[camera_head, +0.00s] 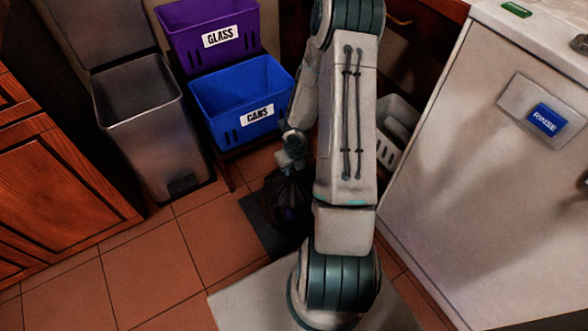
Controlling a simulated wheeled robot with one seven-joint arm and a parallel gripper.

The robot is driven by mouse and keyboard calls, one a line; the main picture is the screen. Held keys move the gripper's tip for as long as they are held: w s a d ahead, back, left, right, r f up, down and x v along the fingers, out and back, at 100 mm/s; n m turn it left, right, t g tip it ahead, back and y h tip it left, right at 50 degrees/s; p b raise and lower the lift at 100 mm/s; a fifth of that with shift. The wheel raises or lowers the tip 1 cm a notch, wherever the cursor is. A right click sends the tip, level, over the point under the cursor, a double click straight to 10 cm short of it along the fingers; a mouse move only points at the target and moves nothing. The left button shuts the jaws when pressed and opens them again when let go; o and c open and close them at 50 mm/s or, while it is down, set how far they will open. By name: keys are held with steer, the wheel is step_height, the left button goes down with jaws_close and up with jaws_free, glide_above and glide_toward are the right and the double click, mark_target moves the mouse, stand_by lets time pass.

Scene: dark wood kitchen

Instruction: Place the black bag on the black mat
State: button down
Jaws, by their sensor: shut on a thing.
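The black bag (288,198) hangs below my gripper (291,160), which is shut on its top. The bag is over or on the black mat (257,212), a dark patch on the tiled floor in front of the bins. I cannot tell whether the bag's underside touches the mat. My arm hides the right side of the bag and part of the mat.
A grey open-topped bin (150,135) stands at the left. A blue CANS crate (240,95) and a purple GLASS crate (208,38) are stacked behind. A white appliance (470,170) stands at the right. Floor tiles (140,270) at front left are clear.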

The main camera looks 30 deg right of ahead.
steer(key=shift+w+f, duration=0.15)
steer(key=shift+w, duration=0.25)
step_height(320, 180, down, 4)
steer(key=b, duration=0.4)
steer(key=shift+b, duration=0.3)
steer(key=shift+f, duration=0.1)
steer(key=c, duration=1.1)
jaws_free()
